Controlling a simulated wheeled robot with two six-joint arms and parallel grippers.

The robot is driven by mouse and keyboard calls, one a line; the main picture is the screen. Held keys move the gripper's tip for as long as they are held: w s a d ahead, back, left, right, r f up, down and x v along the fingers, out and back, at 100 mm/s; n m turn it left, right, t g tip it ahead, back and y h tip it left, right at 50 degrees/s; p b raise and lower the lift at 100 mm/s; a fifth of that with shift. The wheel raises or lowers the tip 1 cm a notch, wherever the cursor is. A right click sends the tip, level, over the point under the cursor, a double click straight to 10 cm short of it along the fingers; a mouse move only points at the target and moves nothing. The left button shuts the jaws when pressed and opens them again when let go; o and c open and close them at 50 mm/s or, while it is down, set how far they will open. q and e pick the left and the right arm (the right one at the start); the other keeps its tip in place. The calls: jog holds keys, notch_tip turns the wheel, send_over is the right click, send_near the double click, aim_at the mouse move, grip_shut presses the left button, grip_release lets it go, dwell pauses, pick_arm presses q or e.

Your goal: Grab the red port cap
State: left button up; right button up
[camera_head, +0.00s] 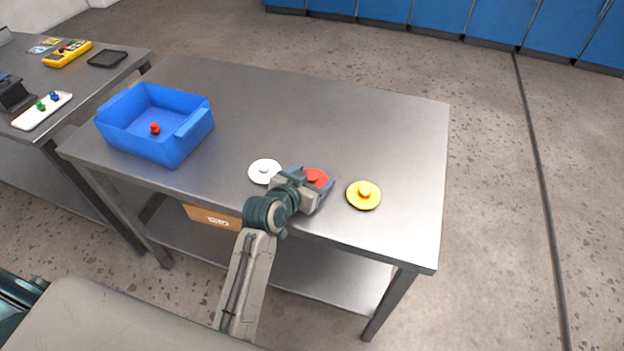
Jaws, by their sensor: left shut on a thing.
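The red port cap (316,177) is a round disc with a raised knob, at the front part of the steel table between a white cap (265,171) and a yellow cap (364,195). My left gripper (318,184) is shut on the red port cap, with a finger on either side of it. The gripper hides the cap's near edge. I cannot tell whether the cap touches the table. My right gripper is not in view.
A blue bin (155,125) with a small red object (155,128) inside stands on the table's (395,120) left part. The table's back and right are clear. A second table (75,85) at left holds a yellow tool (68,54) and a white tray (42,111).

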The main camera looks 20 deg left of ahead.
aim_at(311, 176)
pick_arm(q)
jog(key=shift+r, duration=0.1)
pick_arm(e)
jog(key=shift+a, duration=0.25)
pick_arm(q)
jog(key=shift+r, duration=0.55)
notch_tip(311, 176, up, 2)
jog(key=shift+r+b, duration=0.15)
jog(key=shift+b, duration=0.25)
jog(key=s+a, duration=0.3)
jog(key=s+a+b, duration=0.1)
jog(key=s+a, duration=0.1)
jog(key=s, duration=0.2)
jog(key=s+a+r+b, duration=0.1)
jog(key=s+a, duration=0.2)
jog(key=s, duration=0.1)
jog(key=shift+s+a, duration=0.1)
jog(key=shift+a, duration=0.25)
jog(key=shift+s+a+r, duration=0.1)
jog(key=shift+s+a, duration=0.25)
jog(key=shift+s, duration=0.1)
jog(key=shift+s+a+r, duration=0.1)
jog(key=shift+s+a, duration=0.05)
jog(key=shift+s, duration=0.15)
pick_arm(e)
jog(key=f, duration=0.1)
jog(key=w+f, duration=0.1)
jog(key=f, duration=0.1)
